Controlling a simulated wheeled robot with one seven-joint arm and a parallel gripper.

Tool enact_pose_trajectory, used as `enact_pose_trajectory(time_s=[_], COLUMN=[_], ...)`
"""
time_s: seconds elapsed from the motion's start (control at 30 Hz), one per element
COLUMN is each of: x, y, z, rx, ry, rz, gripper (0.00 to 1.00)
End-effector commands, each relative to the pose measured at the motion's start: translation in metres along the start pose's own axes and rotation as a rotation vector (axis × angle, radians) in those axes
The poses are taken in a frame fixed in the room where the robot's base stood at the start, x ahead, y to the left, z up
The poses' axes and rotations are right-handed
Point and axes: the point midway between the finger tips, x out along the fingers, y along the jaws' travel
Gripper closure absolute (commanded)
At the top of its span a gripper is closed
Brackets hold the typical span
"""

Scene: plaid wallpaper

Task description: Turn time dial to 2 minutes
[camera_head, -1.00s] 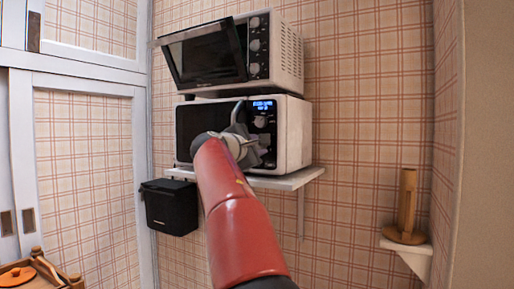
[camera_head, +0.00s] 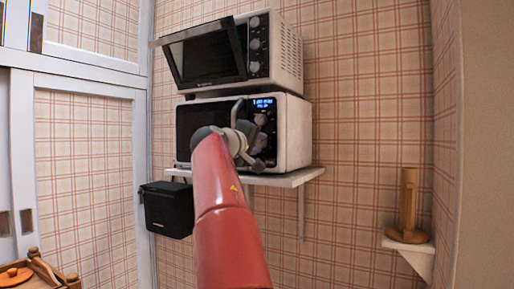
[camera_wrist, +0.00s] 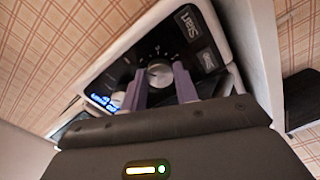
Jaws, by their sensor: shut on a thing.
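The lower microwave (camera_head: 292,132) sits on a wall shelf, with a lit blue display (camera_head: 262,103) at the top of its control panel. In the wrist view a round silver dial (camera_wrist: 160,73) with tick marks around it sits on the black panel, beside Start and Stop buttons. My gripper (camera_wrist: 161,82) has its two purple-grey fingers on either side of this dial, shut on it. A second knob (camera_wrist: 117,99) shows near the display. In the head view my gripper (camera_head: 259,132) is at the panel, and my arm hides part of the microwave front and the dial.
A toaster oven (camera_head: 275,50) with its door ajar stands on top of the microwave. The wall shelf (camera_head: 285,179) is under both. A black box (camera_head: 168,208) hangs below left. A paper towel holder (camera_head: 408,207) stands on a small shelf at the right.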

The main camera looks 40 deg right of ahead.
Motion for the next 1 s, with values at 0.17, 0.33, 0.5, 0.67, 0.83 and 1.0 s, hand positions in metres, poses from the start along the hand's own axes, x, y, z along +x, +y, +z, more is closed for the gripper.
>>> enact_pose_trajectory(time_s=[0.17, 0.33, 0.5, 0.67, 0.83, 1.0], x=[0.0001, 0.0003, 0.0001, 0.0005, 0.0004, 0.0006], y=[-0.003, -0.0035, -0.0031, -0.0035, -0.0032, -0.0035], z=[0.0008, 0.0008, 0.0009, 0.0008, 0.0007, 0.0004], rx=[0.168, 0.329, 0.491, 0.641, 0.79, 0.913], ry=[-0.002, -0.003, -0.004, -0.004, -0.004, -0.005], rz=[-0.001, -0.002, -0.001, -0.001, -0.001, -0.001], gripper=[0.93, 0.93, 0.93, 0.93, 0.93, 0.93])
